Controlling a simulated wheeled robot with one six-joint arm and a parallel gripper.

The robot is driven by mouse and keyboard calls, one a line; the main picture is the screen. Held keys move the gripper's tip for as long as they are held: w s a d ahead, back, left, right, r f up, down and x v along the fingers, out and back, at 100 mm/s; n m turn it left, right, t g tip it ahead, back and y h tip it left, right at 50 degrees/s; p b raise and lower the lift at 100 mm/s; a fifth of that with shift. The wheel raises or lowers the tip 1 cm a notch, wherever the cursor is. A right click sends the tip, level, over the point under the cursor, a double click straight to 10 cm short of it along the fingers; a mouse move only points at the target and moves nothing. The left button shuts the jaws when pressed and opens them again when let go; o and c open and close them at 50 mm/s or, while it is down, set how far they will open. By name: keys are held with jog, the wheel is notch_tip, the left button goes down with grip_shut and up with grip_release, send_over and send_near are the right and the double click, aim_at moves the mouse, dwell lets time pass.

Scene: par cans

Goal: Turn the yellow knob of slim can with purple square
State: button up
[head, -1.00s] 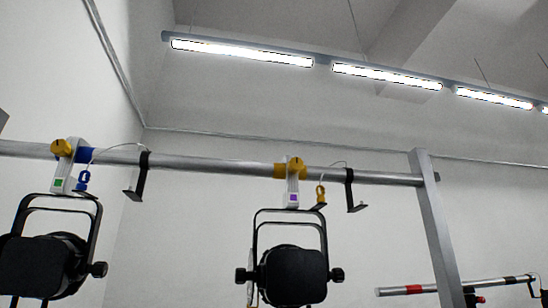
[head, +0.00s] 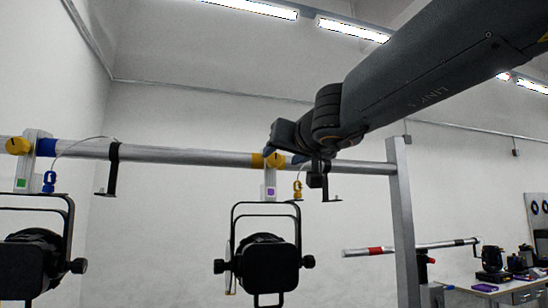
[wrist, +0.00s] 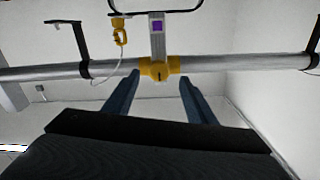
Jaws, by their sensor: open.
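The slim can with the purple square (head: 266,262) is black and hangs by its yoke from the metal pipe. Its white clamp carries the purple square (head: 271,191), which also shows in the wrist view (wrist: 157,27). The yellow knob (head: 276,160) sits on the clamp at pipe height; in the wrist view the knob (wrist: 159,71) lies between the two finger tips. My gripper (wrist: 158,78) is open, its blue-grey fingers on either side of the knob with gaps. I cannot tell how deep they reach. In the head view, my arm comes from the right and partly covers the clamp area.
Another can (head: 35,262) with a green square and yellow knob (head: 18,146) hangs at left. Black hooks (head: 112,168) hang from the pipe (head: 190,154). A yellow safety clip (head: 297,189) hangs beside the clamp. An upright post (head: 402,220) stands right; a bench with equipment is beyond.

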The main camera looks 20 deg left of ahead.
aim_at(276, 161)
jog(key=x, duration=0.7)
jog(key=shift+w+a+f, duration=0.1)
jog(key=shift+w+a, duration=0.05)
jog(key=shift+w, duration=0.1)
jog(key=c, duration=1)
